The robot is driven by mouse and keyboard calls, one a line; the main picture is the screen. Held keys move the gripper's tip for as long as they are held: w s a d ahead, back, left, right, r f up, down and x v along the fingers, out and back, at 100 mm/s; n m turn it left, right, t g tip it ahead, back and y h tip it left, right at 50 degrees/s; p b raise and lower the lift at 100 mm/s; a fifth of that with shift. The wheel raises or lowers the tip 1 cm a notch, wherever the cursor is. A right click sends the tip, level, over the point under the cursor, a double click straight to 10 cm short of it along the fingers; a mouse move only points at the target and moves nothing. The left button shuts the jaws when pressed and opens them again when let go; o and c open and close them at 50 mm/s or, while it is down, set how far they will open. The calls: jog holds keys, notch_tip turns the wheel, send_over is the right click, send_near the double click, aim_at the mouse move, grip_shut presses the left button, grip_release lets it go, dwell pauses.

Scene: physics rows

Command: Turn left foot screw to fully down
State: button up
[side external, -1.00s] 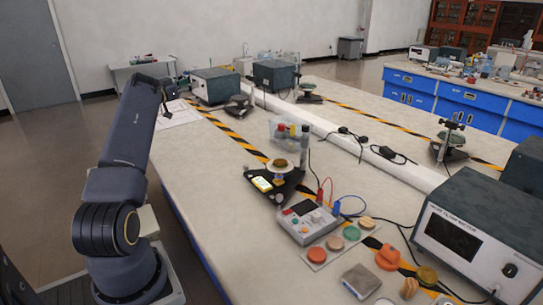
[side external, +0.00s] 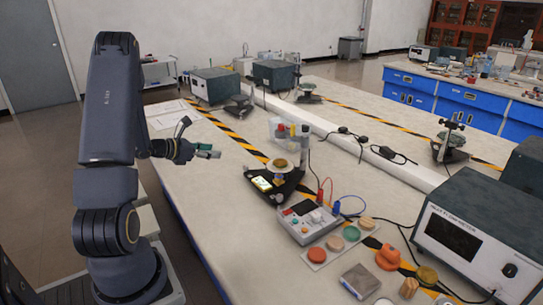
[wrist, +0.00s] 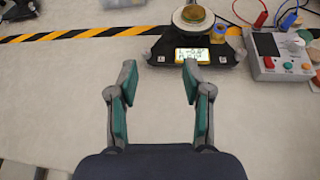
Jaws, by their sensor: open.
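The black instrument base (side external: 287,192) stands on the bench with a lit yellow display (side external: 261,184). On top is a pale round platform with a brass-coloured disc (side external: 280,164). In the wrist view the base (wrist: 228,56), its display (wrist: 192,56) and the disc (wrist: 194,17) are at the top. The corners of the base show small pale marks, but I cannot clearly make out the left foot screw or its height. My gripper (side external: 214,151) is open and empty above the bench, left of the base and apart from it. In the wrist view its spread fingers (wrist: 158,75) point toward the base.
A grey meter box (side external: 307,221) with red and blue leads stands right of the base. A clear bin of coloured items (side external: 290,132) is behind it. Coloured discs and a large ohmmeter (side external: 462,235) lie further right. The bench left of the base is clear.

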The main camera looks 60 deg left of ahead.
notch_tip(320, 180, up, 8)
jog(key=n+t+y, duration=0.3)
jog(key=t+y, duration=0.1)
send_near(244, 168)
jog(key=x, duration=1.1)
jog(key=shift+w+a, duration=0.1)
grip_shut()
